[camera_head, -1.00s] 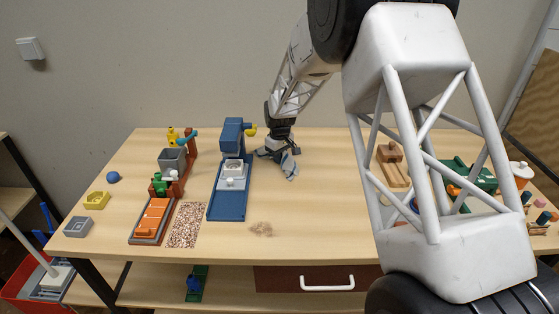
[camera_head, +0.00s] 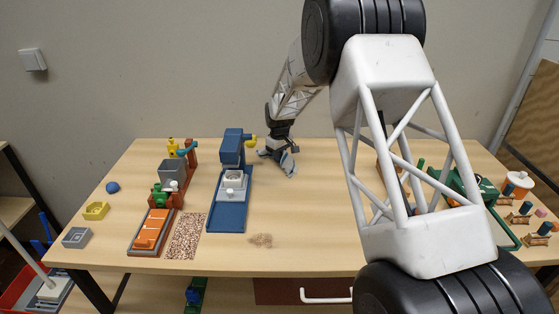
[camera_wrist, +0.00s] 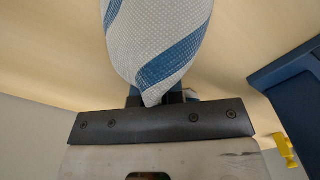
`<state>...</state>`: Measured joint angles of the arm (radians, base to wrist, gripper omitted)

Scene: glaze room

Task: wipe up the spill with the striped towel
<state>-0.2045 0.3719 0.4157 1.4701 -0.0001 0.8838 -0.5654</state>
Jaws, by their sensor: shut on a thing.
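The striped towel, white-grey with blue bands, hangs in my gripper; in the head view the towel (camera_head: 289,165) is a small blue-grey shape at the back middle of the table. In the wrist view the towel (camera_wrist: 158,45) fills the top centre, bunched between the jaws. My gripper (camera_head: 279,152) is shut on the towel; it also shows in the wrist view (camera_wrist: 160,98), its fingertips mostly hidden. The spill (camera_head: 261,240) is a small brown patch near the table's front edge, nearer the camera than my gripper.
A blue machine (camera_head: 230,200) stands left of my gripper. Left of it lie a speckled mat (camera_head: 186,236) and an orange-topped block (camera_head: 151,230). A green tray (camera_head: 511,236) with several small items is at right. The table (camera_head: 310,215) between spill and towel is clear.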

